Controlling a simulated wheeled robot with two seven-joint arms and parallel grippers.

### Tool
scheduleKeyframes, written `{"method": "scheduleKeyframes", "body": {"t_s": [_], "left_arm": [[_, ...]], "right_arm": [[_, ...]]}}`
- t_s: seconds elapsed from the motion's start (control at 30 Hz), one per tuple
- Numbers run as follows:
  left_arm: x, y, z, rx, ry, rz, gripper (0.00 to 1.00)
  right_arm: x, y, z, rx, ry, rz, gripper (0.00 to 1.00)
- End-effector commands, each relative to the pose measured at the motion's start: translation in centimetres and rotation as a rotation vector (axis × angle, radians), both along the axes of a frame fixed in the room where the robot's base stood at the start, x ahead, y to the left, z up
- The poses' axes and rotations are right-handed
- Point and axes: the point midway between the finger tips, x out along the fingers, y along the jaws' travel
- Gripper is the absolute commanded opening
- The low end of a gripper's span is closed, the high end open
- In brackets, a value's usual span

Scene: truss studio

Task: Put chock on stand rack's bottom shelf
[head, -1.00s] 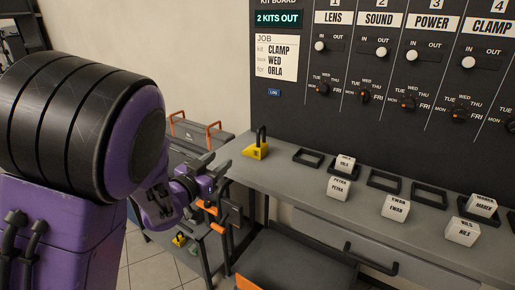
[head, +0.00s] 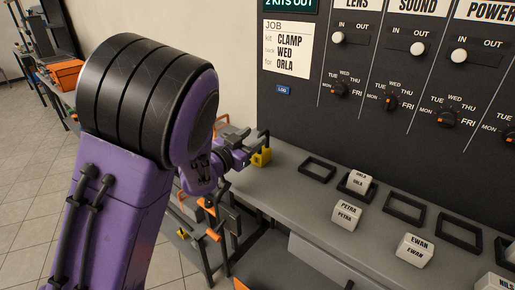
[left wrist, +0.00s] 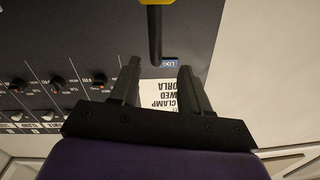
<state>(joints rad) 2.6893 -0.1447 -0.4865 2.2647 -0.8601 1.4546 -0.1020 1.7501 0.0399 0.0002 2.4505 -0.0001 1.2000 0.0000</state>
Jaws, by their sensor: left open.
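The chock (head: 262,157) is a yellow block with an upright black handle. It sits on the left end of the grey wall counter. In the left wrist view its black handle (left wrist: 154,30) hangs down from the top edge, with a little yellow beside it. My left gripper (head: 243,143) is just left of the chock. In the left wrist view the left gripper (left wrist: 158,78) has its fingers spread, with the handle's tip near the gap between them. Contact is not visible. The stand rack (head: 222,228) seems to be the dark frame below, partly hidden by my arm.
Black frames (head: 317,168) and white name blocks (head: 346,215) line the counter to the right. The dark kit board (head: 400,110) rises behind it. Orange-handled items hang below my gripper. Tiled floor (head: 35,190) is open at the left.

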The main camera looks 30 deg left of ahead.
Motion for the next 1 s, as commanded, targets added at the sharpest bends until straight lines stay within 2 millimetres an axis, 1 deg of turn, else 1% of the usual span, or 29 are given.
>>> {"method": "scheduleKeyframes", "body": {"t_s": [0.03,0.1,0.17,0.27,0.37,0.47,0.63,0.67,0.7,0.8,1.0], "left_arm": [[0.8,-0.4,0.1,0.0,0.001,-0.007,0.46],[1.7,-0.5,0.1,-0.001,0.002,-0.009,0.46],[2.6,-0.5,0.1,-0.001,0.002,-0.011,0.46],[4.4,-0.3,0.1,-0.002,0.003,-0.009,0.46],[5.9,-0.3,0.0,-0.001,0.0,-0.007,0.46],[6.6,-0.2,-0.2,-0.001,0.001,-0.005,0.46],[6.6,-0.3,-0.3,-0.001,0.001,-0.005,0.46],[6.6,-0.3,-0.3,-0.001,0.001,-0.005,0.43],[6.6,-0.3,-0.3,-0.001,0.001,-0.005,0.3],[6.6,-0.2,-0.3,-0.001,0.001,-0.005,0.0],[6.5,-0.2,-0.3,-0.001,0.0,-0.004,0.0]], "right_arm": [[0.0,0.0,0.4,0.0,0.0,0.0,0.43],[0.0,0.0,0.7,0.0,0.0,0.0,0.43],[0.0,0.0,1.2,0.0,0.0,0.0,0.43],[0.0,0.0,2.4,0.0,0.0,0.0,0.43],[0.0,0.0,2.8,-0.001,-0.001,0.0,0.43],[0.0,0.0,2.8,0.0,0.0,0.0,0.43],[0.0,0.0,2.7,0.0,0.0,0.0,0.43],[0.0,0.0,2.7,0.0,0.0,0.0,0.43],[0.0,0.0,2.7,0.0,0.0,0.0,0.43],[0.0,0.0,2.7,0.0,0.0,0.0,0.43],[0.0,0.0,2.7,0.0,0.0,0.0,0.43]]}}
